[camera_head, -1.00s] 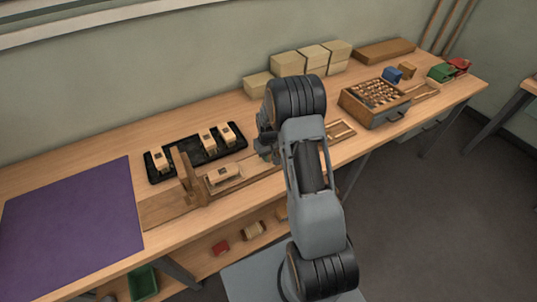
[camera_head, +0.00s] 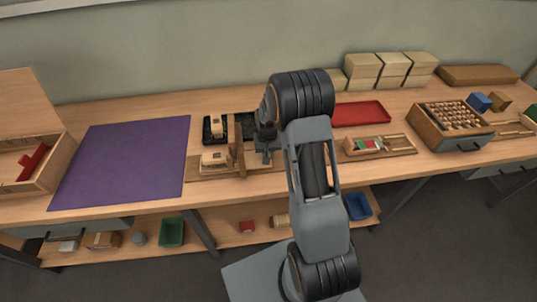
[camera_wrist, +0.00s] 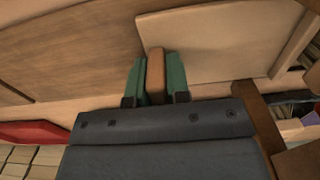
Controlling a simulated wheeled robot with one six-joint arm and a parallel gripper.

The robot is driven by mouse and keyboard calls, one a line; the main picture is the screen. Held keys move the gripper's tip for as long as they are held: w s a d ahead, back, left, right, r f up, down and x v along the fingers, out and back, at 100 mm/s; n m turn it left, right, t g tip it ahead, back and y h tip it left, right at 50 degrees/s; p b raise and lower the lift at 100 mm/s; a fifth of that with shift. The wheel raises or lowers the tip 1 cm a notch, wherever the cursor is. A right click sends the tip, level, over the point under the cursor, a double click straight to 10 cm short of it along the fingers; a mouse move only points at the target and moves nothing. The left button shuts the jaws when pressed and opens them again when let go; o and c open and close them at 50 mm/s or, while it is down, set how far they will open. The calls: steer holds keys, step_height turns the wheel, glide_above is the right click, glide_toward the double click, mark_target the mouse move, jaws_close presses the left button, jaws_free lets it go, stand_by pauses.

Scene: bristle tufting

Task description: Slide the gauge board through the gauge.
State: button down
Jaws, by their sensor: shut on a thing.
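The gauge (camera_head: 240,160) is an upright brown wooden piece across a wooden base on the bench. A pale block with a dark mark (camera_head: 214,160) sits just left of it, on the gauge board (camera_head: 204,171), which lies low along the base. My gripper (camera_head: 264,155) is low at the right of the gauge. In the wrist view its green fingers (camera_wrist: 157,82) are shut on an upright wooden tab (camera_wrist: 156,72), which looks like the board's handle. The tab's join to the board is not clear. My arm hides part of the base's right end.
A black tray (camera_head: 206,137) with a pale block stands behind the gauge. A purple mat (camera_head: 130,160) lies left, beside an open wooden box (camera_head: 60,165).

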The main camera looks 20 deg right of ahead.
steer(key=shift+w+a, duration=0.1)
steer(key=shift+a, duration=0.15)
steer(key=c, duration=1.1)
jaws_free()
step_height(320, 180, up, 14)
steer(key=shift+f+b, duration=0.1)
steer(key=shift+b, duration=0.2)
